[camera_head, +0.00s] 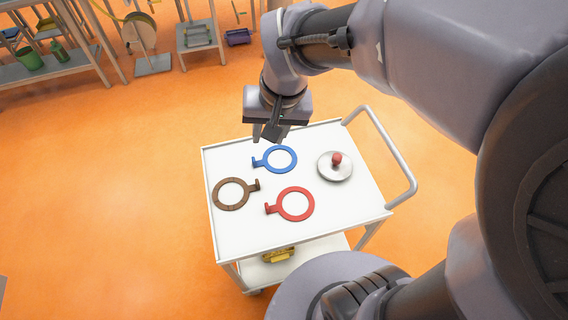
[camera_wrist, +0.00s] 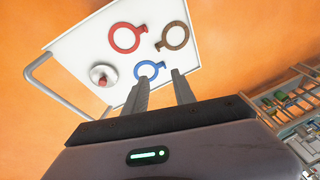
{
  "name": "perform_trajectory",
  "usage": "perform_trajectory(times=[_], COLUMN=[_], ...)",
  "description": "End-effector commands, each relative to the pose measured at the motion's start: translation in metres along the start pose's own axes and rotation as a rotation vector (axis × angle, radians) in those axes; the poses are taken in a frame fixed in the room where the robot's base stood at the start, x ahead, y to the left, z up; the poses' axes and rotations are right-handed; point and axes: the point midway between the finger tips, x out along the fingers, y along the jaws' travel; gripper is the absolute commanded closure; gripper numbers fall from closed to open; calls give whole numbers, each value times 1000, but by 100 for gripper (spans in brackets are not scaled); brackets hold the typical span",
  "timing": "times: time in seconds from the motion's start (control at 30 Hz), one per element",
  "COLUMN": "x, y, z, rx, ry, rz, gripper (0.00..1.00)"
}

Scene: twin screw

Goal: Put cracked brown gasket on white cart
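The brown gasket (camera_head: 231,194), a ring with a small tab, lies flat on the left part of the white cart's top (camera_head: 245,234). In the wrist view the brown gasket (camera_wrist: 174,37) lies near the cart's right edge. Cracks are too small to tell. My gripper (camera_head: 268,136) is above the far edge of the cart, apart from the brown gasket and beyond the blue ring. In the wrist view the two fingers of my gripper (camera_wrist: 160,82) stand apart with nothing between them, so it is open and empty.
A blue gasket (camera_head: 281,159), a red gasket (camera_head: 297,204) and a silver disc with a red knob (camera_head: 334,166) share the cart top. A handle (camera_head: 385,150) rises at the cart's right. A yellow item (camera_head: 278,255) sits on the lower shelf. Shelving (camera_head: 50,70) stands far back.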

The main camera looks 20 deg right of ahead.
Motion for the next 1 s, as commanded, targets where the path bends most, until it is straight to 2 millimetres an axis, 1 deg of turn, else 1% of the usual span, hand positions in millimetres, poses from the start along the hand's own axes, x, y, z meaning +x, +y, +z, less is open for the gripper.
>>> perform_trajectory(times=[0.03, 0.07, 0.1, 0.2, 0.23, 0.3, 0.37, 0.57, 0.67, 0.77, 0.8, 0.9, 0.93, 1.0], x=[-30, -44, -58, -76, -79, -82, -82, -83, -76, -46, -30, 8, 14, 14], y=[6, 8, 12, 19, 21, 23, 24, 24, 25, 30, 32, 39, 40, 40], z=[22, 36, 54, 90, 98, 109, 113, 114, 115, 122, 126, 136, 137, 137], rx=[29, 48, 71, 110, 118, 129, 134, 134, 133, 133, 133, 133, 133, 133], ry=[53, 81, 112, 170, 183, 202, 208, 208, 209, 209, 209, 209, 209, 209], rz=[-29, -47, -68, -112, -121, -134, -140, -141, -141, -141, -141, -140, -140, -140], gripper=[68, 68, 68, 68, 68, 68, 68, 68, 68, 68, 68, 68, 68, 68])
